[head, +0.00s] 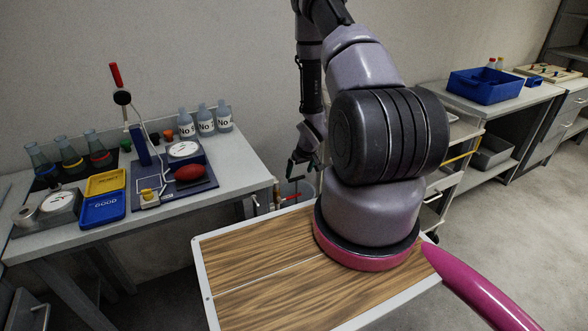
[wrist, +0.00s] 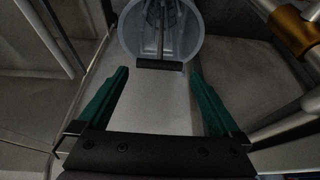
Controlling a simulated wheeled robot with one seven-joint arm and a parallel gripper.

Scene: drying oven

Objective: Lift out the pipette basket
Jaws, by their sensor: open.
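A round, pale translucent tub (wrist: 127,30) stands ahead of my gripper in the wrist view. Inside it are dark upright rods, with a short dark crossbar (wrist: 160,65) on the near side, which looks like the handle of the pipette basket. The basket's body is mostly hidden in the tub. My gripper (wrist: 160,73) is open and empty, its green fingers apart on either side of the crossbar in the picture. I cannot tell the depth between them. In the head view my gripper (head: 304,166) points down above the tub (head: 306,188), which is partly hidden.
A bench (head: 237,160) on the left holds flasks, bottles, yellow and blue trays and a scale. A shelved cart (head: 455,150) is on the right, partly hidden by my arm. A blue bin (head: 485,88) stands on the right bench. A brass-coloured fitting (wrist: 292,30) on a bar is at right in the wrist view.

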